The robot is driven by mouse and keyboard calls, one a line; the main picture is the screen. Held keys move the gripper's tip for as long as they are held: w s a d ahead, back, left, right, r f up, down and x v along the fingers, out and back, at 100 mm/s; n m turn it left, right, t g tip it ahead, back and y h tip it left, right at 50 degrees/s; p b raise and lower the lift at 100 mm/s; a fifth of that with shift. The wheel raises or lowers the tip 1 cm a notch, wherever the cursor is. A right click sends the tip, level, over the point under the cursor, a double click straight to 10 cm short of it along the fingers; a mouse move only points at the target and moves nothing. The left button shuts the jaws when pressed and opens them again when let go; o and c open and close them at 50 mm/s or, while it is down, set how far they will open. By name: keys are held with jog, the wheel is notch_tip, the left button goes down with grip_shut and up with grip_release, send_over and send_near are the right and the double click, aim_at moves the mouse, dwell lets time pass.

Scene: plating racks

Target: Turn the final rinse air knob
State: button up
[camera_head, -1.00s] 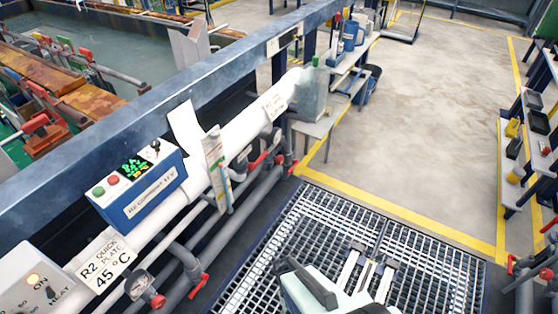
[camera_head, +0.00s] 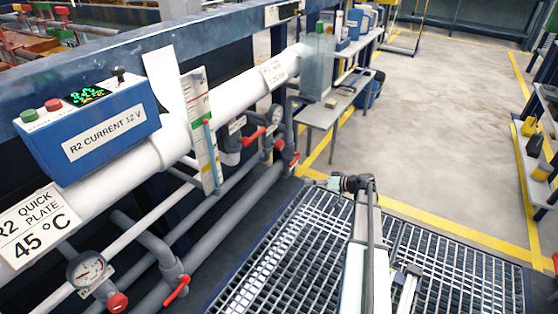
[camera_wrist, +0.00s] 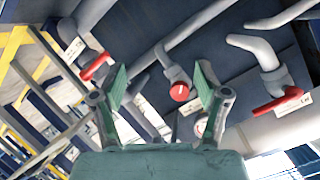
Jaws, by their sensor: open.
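A round red knob (camera_wrist: 179,92) sits on the end of a grey pipe in the wrist view, with a small pale label beside it that I cannot read. In the head view a red knob (camera_head: 279,144) shows below a gauge, and it looks like the same one. My gripper (camera_wrist: 161,82) is open and empty, with green pads on its fingers. The knob appears between the fingers, nearer the right one, and beyond the tips. In the head view my gripper (camera_head: 328,183) is small, over the grating to the right of the pipes.
Red levers flank the knob in the wrist view, one on the left (camera_wrist: 97,66) and one on the right (camera_wrist: 278,103). A gauge (camera_head: 277,113) is close to the knob. A grey bench (camera_head: 325,112) stands behind.

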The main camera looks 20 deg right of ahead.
aim_at(282, 146)
jog(key=shift+w+d+r+n+t+y, duration=1.05)
jog(key=shift+w+r+n+t, duration=1.1)
jog(key=shift+r+n, duration=1.7)
jog(key=shift+m+g, duration=0.25)
jog(key=shift+m, duration=0.2)
jog(key=b+x, duration=0.1)
jog(key=x, duration=0.4)
jog(key=b+x, duration=0.1)
jog(key=x, duration=0.5)
jog(key=b+x, duration=0.1)
jog(key=x, duration=0.5)
jog(key=shift+w+d+r, duration=0.15)
jog(key=shift+d+r, duration=0.1)
jog(key=shift+d, duration=0.1)
jog(key=c, duration=1.2)
